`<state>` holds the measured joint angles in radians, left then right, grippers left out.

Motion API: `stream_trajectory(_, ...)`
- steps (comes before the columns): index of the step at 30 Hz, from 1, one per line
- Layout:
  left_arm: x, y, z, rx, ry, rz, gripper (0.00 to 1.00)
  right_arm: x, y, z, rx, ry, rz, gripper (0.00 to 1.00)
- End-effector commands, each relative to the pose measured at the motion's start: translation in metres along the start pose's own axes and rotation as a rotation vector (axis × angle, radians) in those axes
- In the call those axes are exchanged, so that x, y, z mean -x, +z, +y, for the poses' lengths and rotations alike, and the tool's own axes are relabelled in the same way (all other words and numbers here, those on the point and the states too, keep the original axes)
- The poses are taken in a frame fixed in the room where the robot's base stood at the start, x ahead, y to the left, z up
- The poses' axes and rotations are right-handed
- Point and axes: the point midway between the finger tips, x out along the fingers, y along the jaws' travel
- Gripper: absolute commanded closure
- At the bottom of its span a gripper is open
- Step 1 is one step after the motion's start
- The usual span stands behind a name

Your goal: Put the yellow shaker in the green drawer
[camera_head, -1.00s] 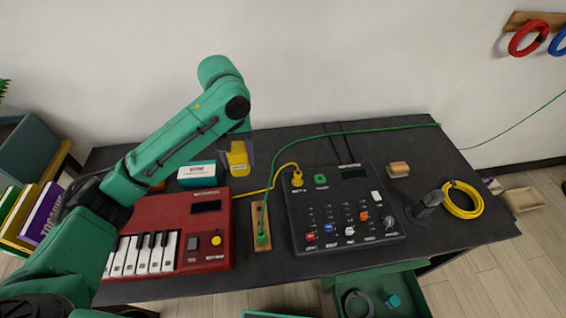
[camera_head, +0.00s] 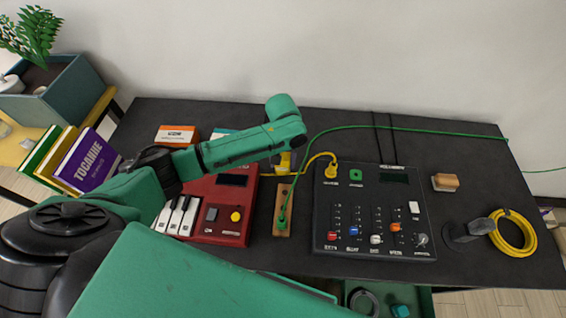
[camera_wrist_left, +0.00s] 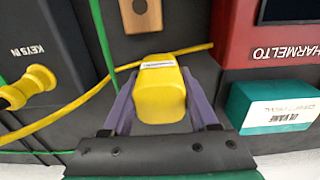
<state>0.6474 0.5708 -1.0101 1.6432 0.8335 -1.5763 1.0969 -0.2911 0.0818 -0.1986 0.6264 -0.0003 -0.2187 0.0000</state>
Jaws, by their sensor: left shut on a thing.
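The yellow shaker is held between the purple fingers of my left gripper (camera_wrist_left: 160,92). It shows clearly in the left wrist view (camera_wrist_left: 160,98); in the head view only part of the yellow shaker (camera_head: 283,163) shows below my green arm link. It is behind the red keyboard's right end, near the wooden strip. I cannot tell how far it is from the tabletop. The green drawer (camera_head: 427,299) stands open below the desk's front edge, cut off by the frame and partly hidden by my arm. A dark ring and a teal piece lie in it. My right gripper is out of view.
The red keyboard (camera_head: 222,222) and black mixer (camera_head: 374,247) stand on the dark desk, joined by a yellow cable. A green cable (camera_head: 420,127) crosses the desk. A white-and-teal box (camera_wrist_left: 270,108) stands close to the gripper. A yellow cable coil (camera_head: 515,232) lies at right.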

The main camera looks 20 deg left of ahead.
Motion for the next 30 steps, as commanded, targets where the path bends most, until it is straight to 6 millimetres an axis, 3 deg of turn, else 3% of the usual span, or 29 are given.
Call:
stream_trajectory(3, -0.012, -0.001, 0.0, 0.0, -0.001, 0.002, 1.0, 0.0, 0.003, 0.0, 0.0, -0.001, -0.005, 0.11)
stream_trajectory(11, -0.014, -0.001, 0.0, 0.0, 0.0, 0.002, 1.0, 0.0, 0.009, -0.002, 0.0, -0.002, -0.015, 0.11)
stream_trajectory(12, -0.015, 0.0, 0.0, 0.0, 0.0, 0.002, 0.37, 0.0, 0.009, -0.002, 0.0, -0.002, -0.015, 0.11)
stream_trajectory(14, -0.014, -0.001, 0.0, 0.0, 0.0, 0.002, 0.14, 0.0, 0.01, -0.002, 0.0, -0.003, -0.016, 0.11)
stream_trajectory(15, -0.014, -0.001, 0.0, 0.0, 0.0, 0.002, 0.11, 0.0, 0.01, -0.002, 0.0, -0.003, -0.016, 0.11)
stream_trajectory(25, -0.01, -0.001, 0.0, 0.0, 0.0, 0.003, 0.11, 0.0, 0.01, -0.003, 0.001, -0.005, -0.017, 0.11)
stream_trajectory(30, 0.022, -0.001, 0.001, 0.0, 0.004, 0.005, 0.11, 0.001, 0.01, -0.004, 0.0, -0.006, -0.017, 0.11)
